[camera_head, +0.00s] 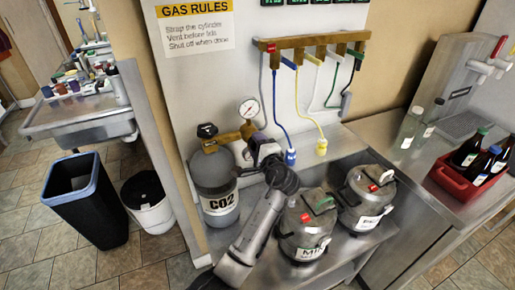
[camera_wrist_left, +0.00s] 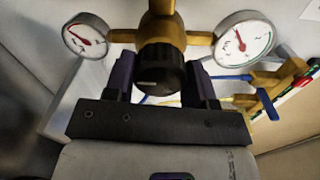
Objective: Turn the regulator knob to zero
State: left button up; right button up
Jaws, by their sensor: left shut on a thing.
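The black ribbed regulator knob (camera_wrist_left: 160,78) sits under the brass regulator body (camera_wrist_left: 160,30) in the left wrist view. A short pale mark shows on its face. My left gripper (camera_wrist_left: 161,70) has its purple fingers on both sides of the knob and is shut on it. In the head view the left gripper (camera_head: 258,142) is at the brass regulator (camera_head: 228,137) on the grey CO2 cylinder (camera_head: 214,180), and it hides the knob. Two white gauges flank the regulator, a left gauge (camera_wrist_left: 86,35) and a right gauge (camera_wrist_left: 243,38). My right gripper is not in view.
A brass manifold (camera_head: 310,42) with coloured hoses hangs on the wall above. Two steel kegs (camera_head: 305,240) (camera_head: 366,205) stand right of my left arm. A red bottle crate (camera_head: 462,185) is on the right counter. A dark bin (camera_head: 85,205) stands on the floor at left.

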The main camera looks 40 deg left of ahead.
pick_arm(q)
jog(key=shift+f, duration=0.1)
dwell(0.5)
jog(key=o, duration=0.9)
jog(key=shift+b+v, duration=1.1)
jog(key=shift+v, duration=5.85)
jog(key=shift+a, duration=0.1)
